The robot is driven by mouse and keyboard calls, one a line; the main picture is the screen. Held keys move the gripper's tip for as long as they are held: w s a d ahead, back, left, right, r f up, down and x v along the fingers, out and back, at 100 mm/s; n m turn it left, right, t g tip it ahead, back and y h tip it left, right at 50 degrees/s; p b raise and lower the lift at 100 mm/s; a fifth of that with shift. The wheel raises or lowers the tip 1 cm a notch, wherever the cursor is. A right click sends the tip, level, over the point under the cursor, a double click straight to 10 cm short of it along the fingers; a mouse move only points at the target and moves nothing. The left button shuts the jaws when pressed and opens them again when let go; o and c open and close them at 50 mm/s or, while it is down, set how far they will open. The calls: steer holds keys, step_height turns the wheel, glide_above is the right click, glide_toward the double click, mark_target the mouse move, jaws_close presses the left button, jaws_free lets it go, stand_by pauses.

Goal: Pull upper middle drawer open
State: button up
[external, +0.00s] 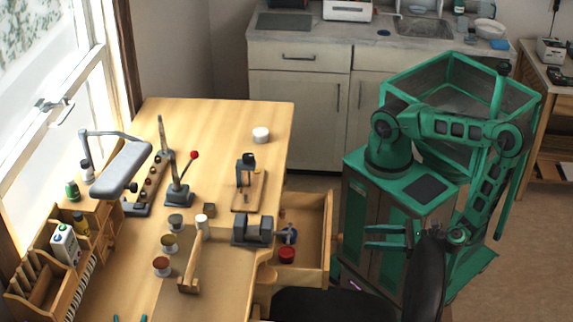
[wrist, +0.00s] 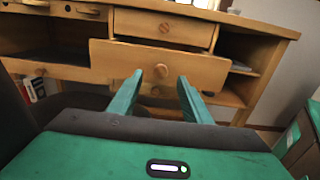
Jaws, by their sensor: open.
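A wooden drawer (external: 318,212) stands pulled out from the right side of the workbench in the external view. Its front panel (wrist: 200,72) and round knob (wrist: 161,70) face me in the wrist view. A shut drawer front (wrist: 190,29) with a round knob sits just above it. I cannot tell for certain which of these is the upper middle drawer. My green gripper (external: 368,237) is open and empty, pointing toward the pulled-out drawer, apart from it. In the wrist view its two fingers (wrist: 160,80) appear on either side of the knob's line, short of the panel.
The workbench (external: 220,118) carries a vise (external: 252,231), jars and a lamp. A red-topped jar (external: 287,254) shows at the open drawer. A dark chair (external: 330,303) stands close below the drawer and my gripper. Open shelves flank the drawers in the wrist view.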

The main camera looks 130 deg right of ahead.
step_height(320, 180, up, 7)
step_height(320, 180, down, 8)
steer(key=f, duration=0.1)
steer(key=x, duration=0.8)
steer(key=shift+r, duration=0.4)
steer(key=shift+s, duration=0.1)
